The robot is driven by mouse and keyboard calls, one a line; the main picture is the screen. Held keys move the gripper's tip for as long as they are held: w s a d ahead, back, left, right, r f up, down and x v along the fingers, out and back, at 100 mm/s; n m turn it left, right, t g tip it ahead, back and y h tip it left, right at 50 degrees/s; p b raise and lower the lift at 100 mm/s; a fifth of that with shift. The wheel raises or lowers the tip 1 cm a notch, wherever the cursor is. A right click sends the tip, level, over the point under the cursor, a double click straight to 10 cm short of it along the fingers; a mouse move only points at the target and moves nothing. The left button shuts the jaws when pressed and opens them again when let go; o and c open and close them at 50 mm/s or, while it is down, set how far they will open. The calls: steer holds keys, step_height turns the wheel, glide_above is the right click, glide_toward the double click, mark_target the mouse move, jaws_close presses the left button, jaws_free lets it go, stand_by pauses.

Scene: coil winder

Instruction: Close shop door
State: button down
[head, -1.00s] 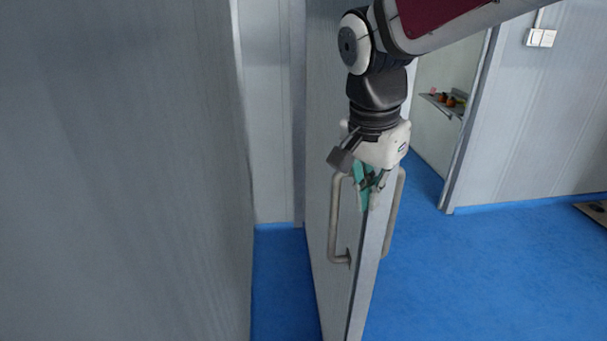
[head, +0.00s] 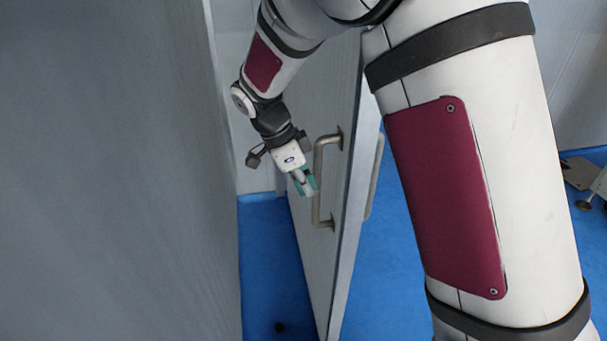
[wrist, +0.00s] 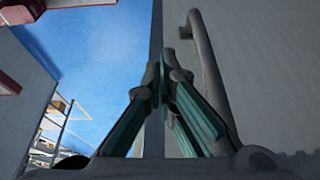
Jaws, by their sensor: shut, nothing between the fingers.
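The shop door (head: 348,236) is a grey panel standing partly open, seen nearly edge-on in the head view. It has a bar handle on each face: a left-hand handle (head: 317,180) and a right-hand handle (head: 375,178). My gripper (head: 306,187) is shut and empty, on the left side of the door, just left of the left-hand handle. In the wrist view the shut teal fingertips (wrist: 161,92) lie in front of the door edge, with a handle (wrist: 207,70) right beside them. I cannot tell whether the gripper touches the door.
A large grey wall or panel (head: 120,170) fills the left of the head view. Blue floor (head: 268,270) shows in the narrow gap between it and the door. My arm hides much of the right side.

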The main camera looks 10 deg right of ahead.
steer(key=d+f+p, duration=0.2)
steer(key=d+f, duration=0.2)
steer(key=d, duration=0.1)
steer(key=shift+d+f, duration=0.25)
steer(key=shift+d, duration=0.15)
steer(key=shift+s, duration=0.1)
